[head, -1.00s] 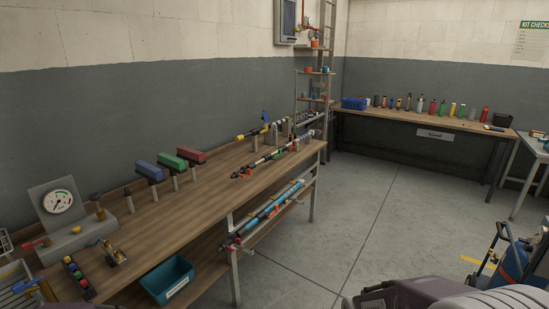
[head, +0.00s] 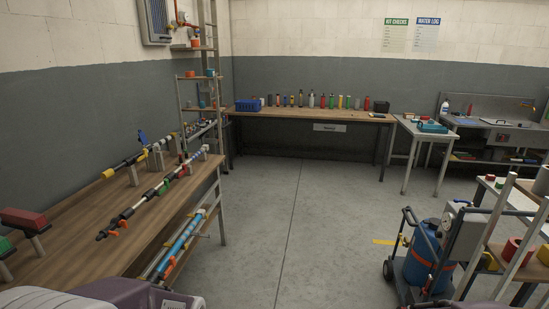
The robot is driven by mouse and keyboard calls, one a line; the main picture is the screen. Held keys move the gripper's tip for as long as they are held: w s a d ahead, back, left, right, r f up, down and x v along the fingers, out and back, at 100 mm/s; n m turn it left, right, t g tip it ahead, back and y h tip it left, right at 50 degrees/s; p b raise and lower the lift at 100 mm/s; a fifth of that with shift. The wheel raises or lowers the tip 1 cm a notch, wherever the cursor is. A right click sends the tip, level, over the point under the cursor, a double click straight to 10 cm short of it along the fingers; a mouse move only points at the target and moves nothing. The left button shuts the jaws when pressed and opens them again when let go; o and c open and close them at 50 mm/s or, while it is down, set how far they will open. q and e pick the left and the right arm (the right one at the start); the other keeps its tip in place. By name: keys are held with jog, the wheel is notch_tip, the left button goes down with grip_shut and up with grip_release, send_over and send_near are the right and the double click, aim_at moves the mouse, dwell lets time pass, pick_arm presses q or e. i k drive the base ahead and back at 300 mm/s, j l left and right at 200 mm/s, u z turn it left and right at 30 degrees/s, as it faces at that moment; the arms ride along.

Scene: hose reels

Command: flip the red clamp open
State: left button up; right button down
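A long black-and-white pipe assembly (head: 142,202) lies along the wooden workbench on the left, with small red, orange and green fittings on it. An orange piece (head: 114,234) sits near its closer end and a green piece (head: 162,188) sits around its middle. A red block (head: 23,219) stands on posts at the bench's left end, partly cut off. I cannot tell which red part is the clamp or whether any clamp is open. Neither of my grippers shows in the head view.
The workbench (head: 75,218) runs along the left, with a blue pipe (head: 180,243) on its lower shelf. Open floor (head: 320,220) lies ahead. A blue tank on a cart (head: 420,262) stands at the right. A bench with bottles (head: 285,114) lines the back wall.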

aim_at(184, 170)
jog(key=i+u, duration=0.1)
jog(key=i, duration=0.8)
jog(key=i+u, duration=0.15)
jog(key=i, duration=0.75)
jog(key=i+u, duration=0.25)
jog(key=i, duration=0.15)
jog(key=i+l+u, duration=0.4)
jog(key=i+u, duration=0.15)
jog(key=i, duration=0.2)
jog(key=i+u, duration=0.2)
jog(key=u, duration=0.25)
jog(key=i+u, duration=0.2)
jog(key=u, duration=0.25)
jog(key=i+l+u, duration=0.1)
jog(key=u, duration=0.3)
jog(key=i+l+u, duration=0.15)
jog(key=u, duration=0.3)
jog(key=i+l+u, duration=0.2)
jog(key=u, duration=0.25)
